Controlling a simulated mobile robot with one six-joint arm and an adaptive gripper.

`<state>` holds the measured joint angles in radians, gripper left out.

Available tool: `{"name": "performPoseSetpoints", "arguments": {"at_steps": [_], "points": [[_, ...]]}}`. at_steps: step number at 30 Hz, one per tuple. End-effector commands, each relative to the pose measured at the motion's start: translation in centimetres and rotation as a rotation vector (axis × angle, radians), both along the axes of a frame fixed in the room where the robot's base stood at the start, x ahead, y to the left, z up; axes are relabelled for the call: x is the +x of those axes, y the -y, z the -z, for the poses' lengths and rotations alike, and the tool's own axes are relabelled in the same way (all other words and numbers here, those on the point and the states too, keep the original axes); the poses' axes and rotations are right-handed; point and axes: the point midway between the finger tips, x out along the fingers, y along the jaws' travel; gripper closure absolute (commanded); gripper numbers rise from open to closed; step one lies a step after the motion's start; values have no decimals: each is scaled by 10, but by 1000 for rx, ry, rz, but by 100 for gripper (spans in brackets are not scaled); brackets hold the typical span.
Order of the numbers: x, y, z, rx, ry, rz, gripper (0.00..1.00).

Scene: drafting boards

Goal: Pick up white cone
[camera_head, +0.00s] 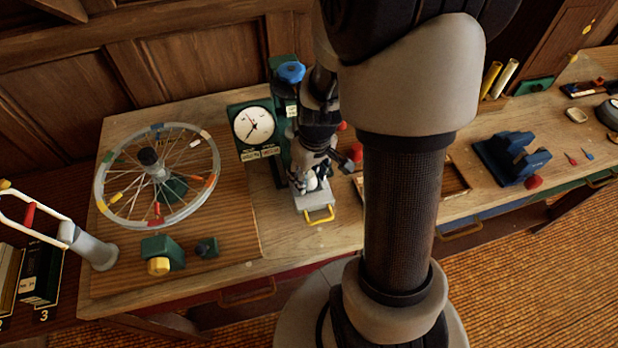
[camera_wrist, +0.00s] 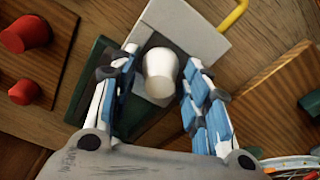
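The white cone (camera_wrist: 160,68) stands on a grey metal plate with a yellow handle (camera_wrist: 200,30). It also shows small in the head view (camera_head: 312,184), partly covered by my fingers. My gripper (camera_wrist: 161,62) is open, with one blue-padded finger on each side of the cone. Gaps show between the cone and both fingers, narrower on the left. In the head view my gripper (camera_head: 316,172) reaches down over the plate, beside the green stand with the dial.
A green stand with a white dial (camera_head: 253,125) and a blue knob (camera_head: 291,72) rises close behind and left of my gripper. A spoked wheel (camera_head: 157,176) lies on a wooden board to the left. Red pieces (camera_wrist: 26,34) lie beside the plate.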

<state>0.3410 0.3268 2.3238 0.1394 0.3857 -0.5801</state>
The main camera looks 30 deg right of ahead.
Motion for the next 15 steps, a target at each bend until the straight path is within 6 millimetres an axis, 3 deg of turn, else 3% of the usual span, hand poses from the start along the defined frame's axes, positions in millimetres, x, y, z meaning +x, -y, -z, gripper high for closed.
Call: {"name": "performPoseSetpoints", "arguments": {"at_steps": [15], "points": [[0, 0, 0, 0, 0, 0, 94]]}}
